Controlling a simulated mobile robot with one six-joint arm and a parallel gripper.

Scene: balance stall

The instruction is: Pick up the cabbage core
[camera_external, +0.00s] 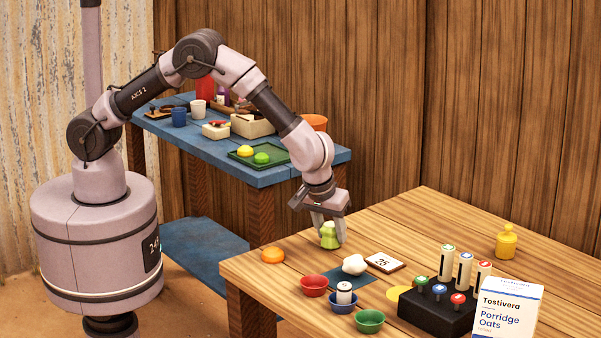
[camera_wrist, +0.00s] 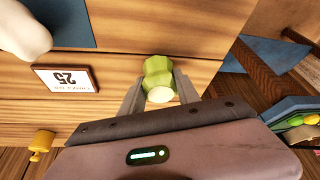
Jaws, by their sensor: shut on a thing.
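The cabbage core (camera_external: 329,237) is a pale green, stubby piece with a whitish end. It is between the fingers of my gripper (camera_external: 328,228) at the back left part of the wooden table. In the wrist view the core (camera_wrist: 157,76) sits between the two grey fingertips of my gripper (camera_wrist: 158,88), which are shut on it. From these views I cannot tell whether the core still touches the table top.
An orange fruit (camera_external: 273,256), a white lump (camera_external: 354,264), a card reading 25 (camera_external: 385,261) and a red bowl (camera_external: 314,286) are nearby. A black block (camera_external: 437,310) with several tubes and an oats box (camera_external: 508,308) stand right. A blue table (camera_external: 270,176) is behind.

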